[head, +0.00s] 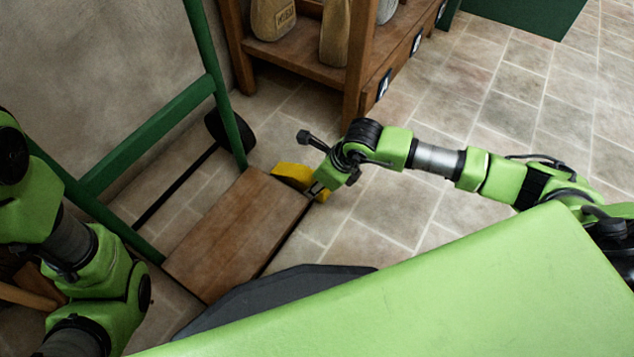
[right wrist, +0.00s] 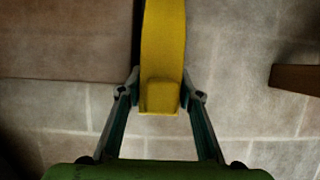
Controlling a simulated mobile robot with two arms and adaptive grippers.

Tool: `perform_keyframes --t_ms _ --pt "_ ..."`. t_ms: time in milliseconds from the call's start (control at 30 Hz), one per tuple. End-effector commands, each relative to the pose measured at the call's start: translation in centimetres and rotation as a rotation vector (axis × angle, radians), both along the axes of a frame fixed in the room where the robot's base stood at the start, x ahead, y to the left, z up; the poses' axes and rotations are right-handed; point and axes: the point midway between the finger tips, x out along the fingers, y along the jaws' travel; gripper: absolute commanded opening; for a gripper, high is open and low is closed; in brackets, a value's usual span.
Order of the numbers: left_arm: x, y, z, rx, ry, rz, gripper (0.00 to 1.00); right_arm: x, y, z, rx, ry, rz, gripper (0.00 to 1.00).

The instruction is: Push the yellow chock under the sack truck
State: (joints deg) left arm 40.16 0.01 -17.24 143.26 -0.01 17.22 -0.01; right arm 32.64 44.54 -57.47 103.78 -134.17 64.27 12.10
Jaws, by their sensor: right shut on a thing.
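The yellow chock (head: 291,175) is on the tiled floor at the right edge of the sack truck's wooden plate (head: 236,232). In the right wrist view the chock (right wrist: 163,45) stretches away from the fingers, beside the brown plate (right wrist: 65,40). My right gripper (head: 317,189) is shut on the near end of the chock, and the wrist view shows one finger on each side (right wrist: 168,95). The sack truck's green frame (head: 150,135) rises at the left, with a black wheel (head: 230,132) behind the plate. My left gripper is not visible.
A wooden shelf unit (head: 355,65) with sacks (head: 273,18) stands just beyond the chock; its leg (right wrist: 295,78) shows at the right in the wrist view. A dark green object (head: 530,15) is at the back. Tiled floor at the right is clear.

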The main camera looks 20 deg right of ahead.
Motion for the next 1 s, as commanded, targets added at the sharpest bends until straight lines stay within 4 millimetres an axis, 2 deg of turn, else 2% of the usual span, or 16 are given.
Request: perform_keyframes --t_ms 33,67,100,533,1000 --pt "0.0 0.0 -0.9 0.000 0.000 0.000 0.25 -0.2 0.3 -1.1 0.004 0.005 0.004 0.06" --pt "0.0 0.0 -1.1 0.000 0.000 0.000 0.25 -0.2 0.3 -1.3 0.004 0.005 0.004 0.06" --pt "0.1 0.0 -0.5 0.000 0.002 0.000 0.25 0.3 0.8 -0.7 0.007 0.004 0.003 0.06" --pt "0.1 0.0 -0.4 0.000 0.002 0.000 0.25 3.5 4.0 -0.5 0.017 0.005 0.010 0.06" --pt "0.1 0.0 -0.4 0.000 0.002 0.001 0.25 6.7 6.5 -0.6 0.017 0.004 0.011 0.06"
